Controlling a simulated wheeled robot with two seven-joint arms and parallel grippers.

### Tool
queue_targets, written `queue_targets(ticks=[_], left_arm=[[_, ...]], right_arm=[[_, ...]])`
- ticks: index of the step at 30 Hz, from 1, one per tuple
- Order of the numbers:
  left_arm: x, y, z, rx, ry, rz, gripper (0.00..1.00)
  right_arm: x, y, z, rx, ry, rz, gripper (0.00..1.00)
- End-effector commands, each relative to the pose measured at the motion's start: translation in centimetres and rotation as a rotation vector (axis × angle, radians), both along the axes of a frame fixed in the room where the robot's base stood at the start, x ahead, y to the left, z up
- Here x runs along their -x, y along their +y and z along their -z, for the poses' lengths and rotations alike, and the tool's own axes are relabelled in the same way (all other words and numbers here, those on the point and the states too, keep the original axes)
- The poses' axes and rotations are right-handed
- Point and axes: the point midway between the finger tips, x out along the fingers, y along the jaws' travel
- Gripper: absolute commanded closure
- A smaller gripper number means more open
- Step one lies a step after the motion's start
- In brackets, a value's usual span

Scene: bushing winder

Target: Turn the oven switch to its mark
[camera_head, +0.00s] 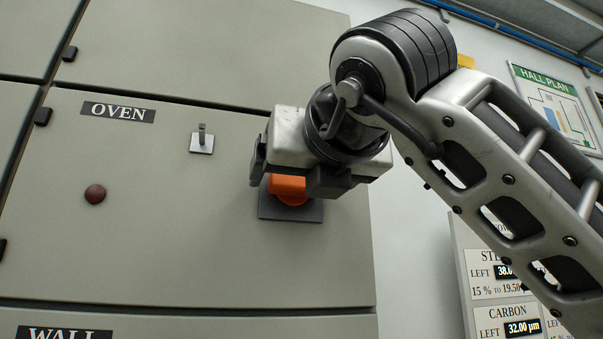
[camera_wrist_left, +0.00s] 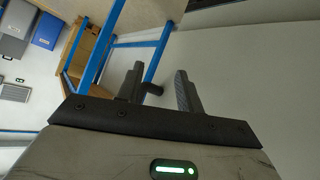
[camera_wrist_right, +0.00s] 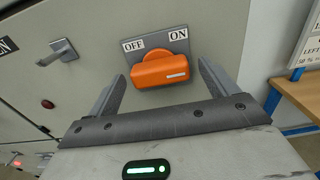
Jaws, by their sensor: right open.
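The orange oven switch (camera_head: 289,189) sits on a dark grey plate (camera_head: 290,212) on the cabinet front, partly hidden by my right gripper (camera_head: 291,180). In the right wrist view the switch (camera_wrist_right: 160,72) shows a bar handle with a white line near its right end. The plate there has an OFF label (camera_wrist_right: 133,43) at upper left and an ON label (camera_wrist_right: 178,34) at upper right. The white line lies below the ON label. My right gripper (camera_wrist_right: 162,72) is open, its fingers at either end of the handle, seemingly apart from it. My left gripper (camera_wrist_left: 159,70) is open and empty.
The cabinet panel carries an OVEN sign (camera_head: 118,112), a small metal latch handle (camera_head: 202,139) and a dark red button (camera_head: 95,194). A notice board (camera_head: 502,290) stands right of the cabinet. Blue framing (camera_wrist_left: 105,45) shows beyond my left gripper.

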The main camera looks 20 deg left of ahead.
Motion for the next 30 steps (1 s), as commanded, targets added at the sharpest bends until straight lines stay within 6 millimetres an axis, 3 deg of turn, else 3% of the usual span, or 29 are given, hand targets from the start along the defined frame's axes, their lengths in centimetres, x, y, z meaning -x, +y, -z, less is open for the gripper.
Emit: queue_targets(ticks=[4,9,20,30], left_arm=[[-0.07,0.05,-0.14,0.001,-0.004,-0.002,0.64],[-0.09,0.07,-0.13,0.000,-0.004,-0.002,0.64],[-0.06,0.08,0.01,0.000,0.000,-0.004,0.64],[-0.13,0.14,-0.24,-0.001,-0.005,-0.006,0.64]], right_arm=[[-0.01,0.01,0.03,0.000,0.000,0.000,0.15],[0.01,0.01,0.02,0.000,0.000,0.000,0.60],[0.03,-0.03,-0.04,0.033,-0.024,0.001,0.59],[0.01,-0.11,-0.17,0.216,-0.150,0.003,0.59]])
